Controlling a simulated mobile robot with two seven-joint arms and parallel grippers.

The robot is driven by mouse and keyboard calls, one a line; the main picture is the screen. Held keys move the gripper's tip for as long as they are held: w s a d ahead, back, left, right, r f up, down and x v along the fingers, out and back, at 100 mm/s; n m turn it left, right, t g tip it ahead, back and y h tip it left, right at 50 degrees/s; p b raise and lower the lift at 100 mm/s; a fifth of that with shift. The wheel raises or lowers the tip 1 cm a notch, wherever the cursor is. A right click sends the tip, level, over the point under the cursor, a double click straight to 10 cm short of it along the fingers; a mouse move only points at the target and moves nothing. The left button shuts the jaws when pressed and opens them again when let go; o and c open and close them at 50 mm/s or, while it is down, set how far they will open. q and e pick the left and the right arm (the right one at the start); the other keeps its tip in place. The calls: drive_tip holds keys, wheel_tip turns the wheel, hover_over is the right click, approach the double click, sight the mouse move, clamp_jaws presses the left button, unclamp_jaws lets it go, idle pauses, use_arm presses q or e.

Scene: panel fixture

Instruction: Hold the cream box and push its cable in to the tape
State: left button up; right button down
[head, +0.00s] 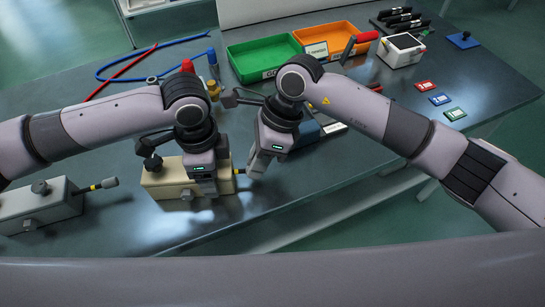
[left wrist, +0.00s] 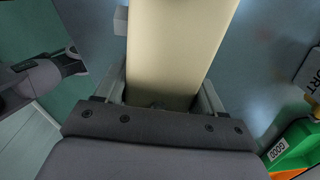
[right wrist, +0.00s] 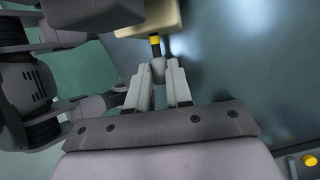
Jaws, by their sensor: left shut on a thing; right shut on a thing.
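The cream box (head: 160,184) lies on the bench at the lower left centre of the head view. My left gripper (head: 206,188) is shut across it near its right end; in the left wrist view the box (left wrist: 175,45) fills the space between the fingers. My right gripper (head: 257,170) is shut on the grey cable end at the box's right side. In the right wrist view the cable (right wrist: 158,70) sits between the fingertips, and the yellow tape (right wrist: 155,40) shows between them and the box. My gripper hides part of the cable.
A grey box (head: 40,208) with its own yellow-banded cable stands to the left. Green (head: 262,55) and orange (head: 330,38) trays stand behind my arms. A white device (head: 401,50) and small coloured cards are at the right. The bench's front edge is close below the grippers.

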drive_tip(key=shift+a, duration=0.15)
drive_tip(key=c, duration=1)
unclamp_jaws()
drive_tip(key=v, duration=1.2)
use_arm(q)
drive_tip(key=o, duration=1.5)
drive_tip(key=shift+r, duration=0.1)
